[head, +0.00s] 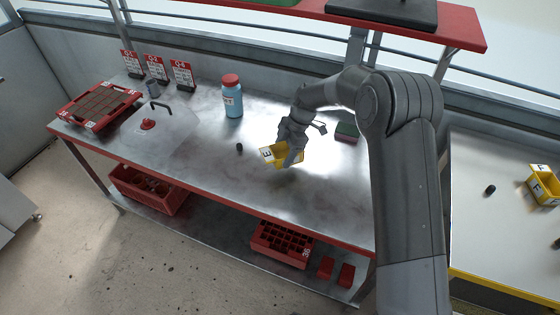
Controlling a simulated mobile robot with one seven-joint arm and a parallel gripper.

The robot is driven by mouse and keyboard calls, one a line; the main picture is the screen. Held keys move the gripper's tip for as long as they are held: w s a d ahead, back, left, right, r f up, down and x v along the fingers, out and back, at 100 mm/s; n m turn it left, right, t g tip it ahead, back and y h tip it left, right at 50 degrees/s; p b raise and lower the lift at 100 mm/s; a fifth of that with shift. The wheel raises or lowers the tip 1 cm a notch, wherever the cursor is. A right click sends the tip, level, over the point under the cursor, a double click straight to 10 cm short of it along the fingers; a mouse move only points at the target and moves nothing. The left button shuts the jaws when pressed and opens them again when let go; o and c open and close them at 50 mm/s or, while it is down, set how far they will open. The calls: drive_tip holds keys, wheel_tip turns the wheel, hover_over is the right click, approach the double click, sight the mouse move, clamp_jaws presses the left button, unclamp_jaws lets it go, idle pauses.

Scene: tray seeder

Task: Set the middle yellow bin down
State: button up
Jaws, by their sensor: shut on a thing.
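A small yellow bin (279,158) with a white letter label on its front is at the middle of the steel table (215,160). My gripper (290,150) is shut on this bin from above and behind. The fingers partly hide the bin. I cannot tell whether its underside touches the table. Another yellow bin (544,186), with letter labels, stands on the separate table at the right edge, away from my gripper.
A blue jar with a red lid (231,80) stands behind the bin. A small dark knob-like object (239,147) lies left of it. A red tray (97,104) and a clear plate with a handle (160,132) occupy the left.

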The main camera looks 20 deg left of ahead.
sight(281, 157)
drive_tip(key=shift+a+f, duration=0.4)
drive_tip(key=shift+a, duration=0.25)
drive_tip(key=shift+f, duration=1.95)
drive_tip(key=shift+f, duration=0.15)
drive_tip(key=o, duration=1.1)
drive_tip(key=shift+c, duration=0.2)
drive_tip(key=v, duration=1.1)
drive_tip(key=shift+s, duration=0.1)
drive_tip(key=shift+d+r, duration=0.15)
drive_tip(key=shift+r, duration=0.45)
